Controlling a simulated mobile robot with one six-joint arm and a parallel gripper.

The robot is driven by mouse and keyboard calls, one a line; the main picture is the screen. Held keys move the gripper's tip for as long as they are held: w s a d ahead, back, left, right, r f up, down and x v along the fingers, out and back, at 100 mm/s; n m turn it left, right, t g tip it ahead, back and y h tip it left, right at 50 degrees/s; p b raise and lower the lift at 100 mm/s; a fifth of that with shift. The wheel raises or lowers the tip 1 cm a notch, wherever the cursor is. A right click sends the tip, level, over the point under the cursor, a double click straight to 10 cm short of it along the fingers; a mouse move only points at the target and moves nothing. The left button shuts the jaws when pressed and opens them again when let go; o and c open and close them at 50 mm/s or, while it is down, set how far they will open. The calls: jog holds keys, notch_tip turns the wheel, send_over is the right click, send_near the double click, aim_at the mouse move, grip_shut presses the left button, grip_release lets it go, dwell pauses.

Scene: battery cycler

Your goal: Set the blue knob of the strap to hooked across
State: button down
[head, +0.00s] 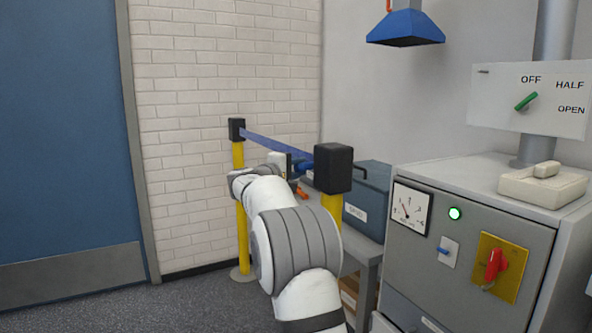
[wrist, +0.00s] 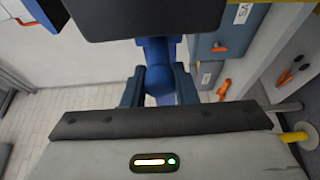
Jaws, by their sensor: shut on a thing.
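The blue strap (head: 277,144) runs from the black head of the far yellow post (head: 237,128) to the black head of the near yellow post (head: 333,167). The blue knob (head: 305,165) is at the left side of the near post head, partly hidden by my arm. In the wrist view the knob (wrist: 158,78) lies between the fingers of my gripper (wrist: 159,92), just below the black post head (wrist: 145,18). My gripper is shut on the knob. Whether the strap end is latched in the near head is hidden.
A blue-grey case (head: 362,205) stands on a grey bench right behind the near post. A grey cabinet (head: 470,245) with a gauge and a red switch (head: 494,263) is at the right. Open floor lies at the left, before the blue door (head: 65,130).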

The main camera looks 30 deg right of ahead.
jog(key=shift+s+d+f, duration=0.15)
jog(key=shift+s+f, duration=0.1)
jog(key=shift+f, duration=0.1)
jog(key=c, duration=1.6)
grip_release()
jog(key=o, duration=0.4)
jog(key=shift+r, duration=0.25)
jog(key=shift+o, duration=0.2)
jog(key=p+v, duration=0.1)
jog(key=v, duration=0.7)
jog(key=shift+p, duration=0.3)
